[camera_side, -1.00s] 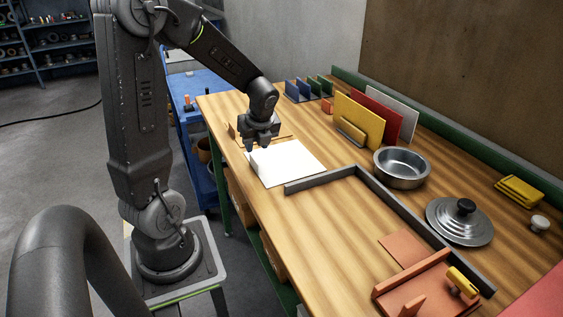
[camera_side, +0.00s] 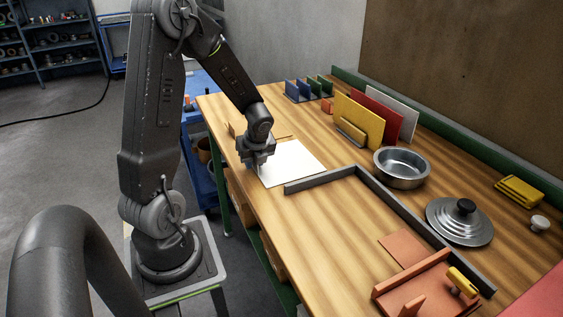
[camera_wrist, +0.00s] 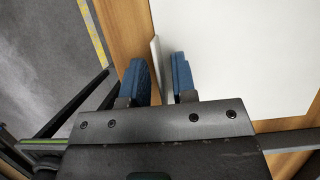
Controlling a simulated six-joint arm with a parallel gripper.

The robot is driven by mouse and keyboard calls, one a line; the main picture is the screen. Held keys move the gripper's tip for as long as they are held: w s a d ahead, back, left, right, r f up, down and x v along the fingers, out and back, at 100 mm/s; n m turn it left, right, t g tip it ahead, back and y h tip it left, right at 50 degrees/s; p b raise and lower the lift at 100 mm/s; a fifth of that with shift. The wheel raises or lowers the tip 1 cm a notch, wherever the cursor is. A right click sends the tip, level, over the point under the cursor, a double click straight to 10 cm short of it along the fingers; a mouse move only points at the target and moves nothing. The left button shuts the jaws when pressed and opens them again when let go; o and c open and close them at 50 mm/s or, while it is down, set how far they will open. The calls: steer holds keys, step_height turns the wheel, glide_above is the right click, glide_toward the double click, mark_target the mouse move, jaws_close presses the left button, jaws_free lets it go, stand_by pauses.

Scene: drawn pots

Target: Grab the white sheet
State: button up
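The white sheet (camera_side: 290,163) lies flat on the wooden table, and it fills the upper right of the wrist view (camera_wrist: 240,55). A raised white grip (camera_wrist: 155,58) stands along its left edge. My gripper (camera_side: 257,166) is down at that edge and hides most of the grip in the side view. In the wrist view my gripper (camera_wrist: 163,80) has its two blue-padded fingers apart, one on each side of the grip's near end. A gap shows between the fingers; I cannot tell whether either finger touches the grip.
A grey rail (camera_side: 355,170) borders the sheet's right side. A metal pot (camera_side: 401,168), a lid (camera_side: 459,222) and upright yellow (camera_side: 358,122), red and white panels stand beyond. An orange holder (camera_side: 415,290) is at the near end. The table's left edge is close to my gripper.

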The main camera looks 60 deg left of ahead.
jaws_close()
steer(key=shift+r, duration=0.15)
